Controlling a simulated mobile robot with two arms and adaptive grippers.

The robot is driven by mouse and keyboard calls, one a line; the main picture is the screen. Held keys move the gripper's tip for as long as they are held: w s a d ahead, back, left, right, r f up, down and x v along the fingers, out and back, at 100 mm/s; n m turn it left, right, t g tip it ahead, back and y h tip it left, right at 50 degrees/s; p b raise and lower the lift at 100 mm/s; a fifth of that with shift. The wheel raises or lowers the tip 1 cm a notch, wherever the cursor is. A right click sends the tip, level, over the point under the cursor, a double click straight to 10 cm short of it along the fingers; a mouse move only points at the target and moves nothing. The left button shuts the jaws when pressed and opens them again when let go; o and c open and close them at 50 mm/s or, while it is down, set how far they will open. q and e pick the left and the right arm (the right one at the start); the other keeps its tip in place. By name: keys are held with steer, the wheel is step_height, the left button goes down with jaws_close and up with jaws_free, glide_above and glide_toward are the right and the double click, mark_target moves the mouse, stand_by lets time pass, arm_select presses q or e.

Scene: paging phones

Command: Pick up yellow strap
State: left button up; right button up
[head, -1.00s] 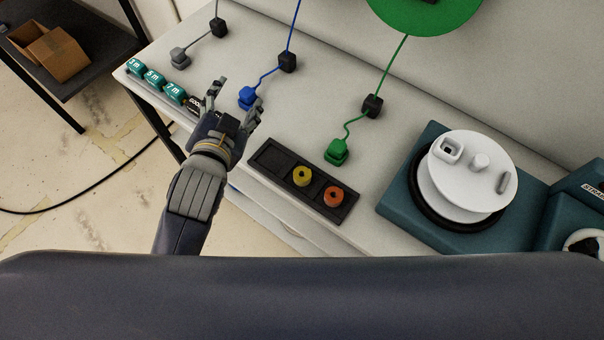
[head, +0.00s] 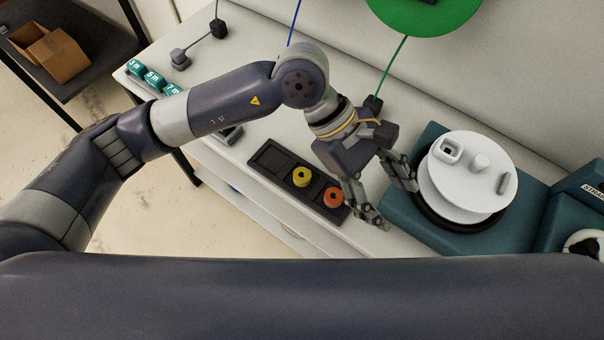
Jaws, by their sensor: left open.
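The yellow strap (head: 302,176) is a small coil in the middle slot of a black tray (head: 266,156). An orange strap coil (head: 333,197) sits in the slot to its right, and the left slot is empty. My left gripper (head: 396,206) is open and empty. It hangs over the table to the right of the tray, past the orange coil and close to the white reel. The yellow strap is apart from its fingers. My right gripper is not in view.
A white reel (head: 470,172) stands on a teal base (head: 425,236) at the right. Teal length blocks (head: 153,79) lie at the table's left end. A grey connector (head: 180,59) is at the back left.

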arm_select(q)
steer(key=w+a+f+m+t+y, duration=0.1)
steer(key=w+a+f+t+y, duration=0.15)
steer(key=w+a, duration=0.2)
steer(key=t+y+p, duration=0.1)
steer(key=t+y, duration=0.1)
steer(key=y, duration=0.3)
glide_above(303, 176)
steer(key=shift+m, duration=0.3)
steer(key=f, duration=0.4)
steer(key=s+f, duration=0.1)
steer(key=f, duration=0.2)
steer(key=shift+d, duration=0.15)
steer(key=shift+w+f+p, duration=0.2)
steer(key=shift+f+p, duration=0.3)
steer(key=shift+f, duration=0.05)
steer(key=f, duration=0.1)
steer(key=f+p, duration=0.1)
steer(key=f, duration=0.1)
steer(key=shift+w+a+f, duration=0.2)
steer(key=shift+w+f, duration=0.1)
steer(key=shift+w, duration=0.05)
steer(key=shift+f, duration=0.45)
steer(key=shift+c, duration=0.3)
steer(key=c, duration=0.8)
